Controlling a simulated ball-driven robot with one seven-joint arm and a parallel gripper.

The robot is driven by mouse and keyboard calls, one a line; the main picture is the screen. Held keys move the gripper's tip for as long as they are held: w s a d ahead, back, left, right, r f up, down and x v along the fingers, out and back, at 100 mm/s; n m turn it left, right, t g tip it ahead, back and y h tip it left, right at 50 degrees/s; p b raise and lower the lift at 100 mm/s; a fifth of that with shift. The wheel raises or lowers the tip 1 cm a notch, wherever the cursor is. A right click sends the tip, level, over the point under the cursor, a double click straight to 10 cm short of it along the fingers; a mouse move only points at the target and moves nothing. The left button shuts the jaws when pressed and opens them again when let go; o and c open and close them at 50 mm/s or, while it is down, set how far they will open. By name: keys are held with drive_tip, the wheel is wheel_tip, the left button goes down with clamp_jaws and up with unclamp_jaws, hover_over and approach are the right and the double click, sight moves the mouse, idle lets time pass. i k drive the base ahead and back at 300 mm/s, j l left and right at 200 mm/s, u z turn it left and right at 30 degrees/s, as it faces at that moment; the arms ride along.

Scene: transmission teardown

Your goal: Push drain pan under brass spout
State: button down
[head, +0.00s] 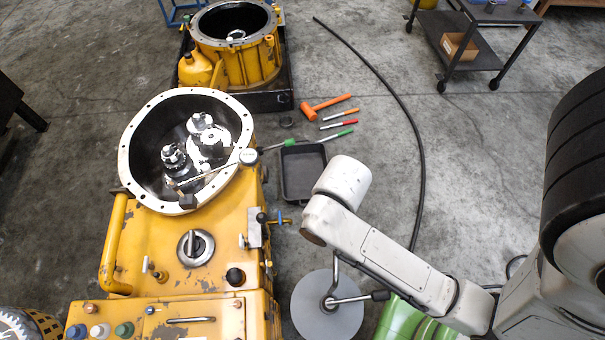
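A black, square, shallow drain pan (290,188) lies on the concrete floor, to the right of the open yellow gearbox housing (150,240). It looks empty. A small tap with a blue handle and a brass-coloured spout (286,221) sticks out from the housing's right side. In the picture the pan lies above the tap, with a gap between them. My arm reaches in from the right, and its grey-white link ends right of the tap. My gripper is not visible; the arm's far end may hide it.
A hammer (322,106) and several hand tools lie above the pan. A long black hose (395,95) curves over the floor to the right. A grey disc (345,318) and green cylinders (400,318) stand below. Open floor lies between pan and hose.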

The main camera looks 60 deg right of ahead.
sight(301, 165)
drive_tip(key=i+l+u, duration=0.25)
drive_tip(key=l, duration=1.5)
drive_tip(key=k+l+u, duration=0.1)
drive_tip(key=l+u, duration=0.2)
drive_tip(key=l, duration=1.4)
